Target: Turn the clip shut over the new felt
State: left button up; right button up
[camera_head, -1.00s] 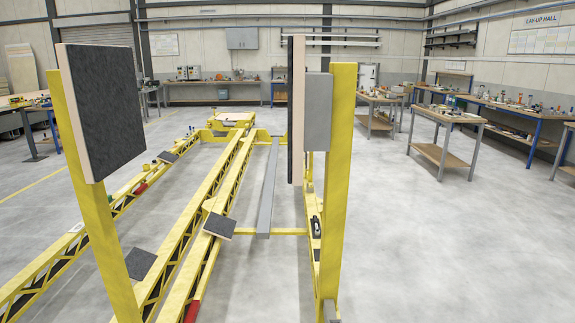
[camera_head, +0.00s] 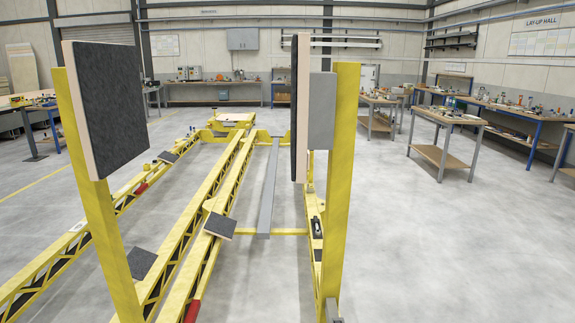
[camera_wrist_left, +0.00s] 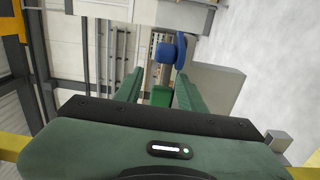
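My left gripper (camera_wrist_left: 158,92) shows in the left wrist view as two green fingers with a clear gap, open. Between and beyond the fingertips are a green shape (camera_wrist_left: 161,96) and a blue shape (camera_wrist_left: 166,51); I cannot tell how far off they are or whether either is the clip. In the head view a dark felt-like pad (camera_head: 108,105) on a pale board tops the left yellow post, and a second padded board (camera_head: 300,105) stands edge-on by the right post. I cannot make out the clip, or which felt is new. Neither gripper shows in the head view.
The yellow posts (camera_head: 341,180) stand close in front. Long yellow trolley frames (camera_head: 190,215) with small dark pads (camera_head: 220,225) stretch away on the floor. A grey plate (camera_head: 322,108) sits by the right post. Workbenches (camera_head: 445,128) line the right; open floor lies between.

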pick_arm(q)
jog(key=shift+f, duration=0.35)
jog(key=a, duration=0.3)
jog(key=shift+w+a+b, duration=0.15)
jog(key=shift+w+b, duration=0.1)
jog(key=shift+b, duration=0.05)
dwell(0.4)
jog(key=a, duration=0.4)
jog(key=shift+a+r+b, duration=0.1)
jog(key=shift+b, duration=0.25)
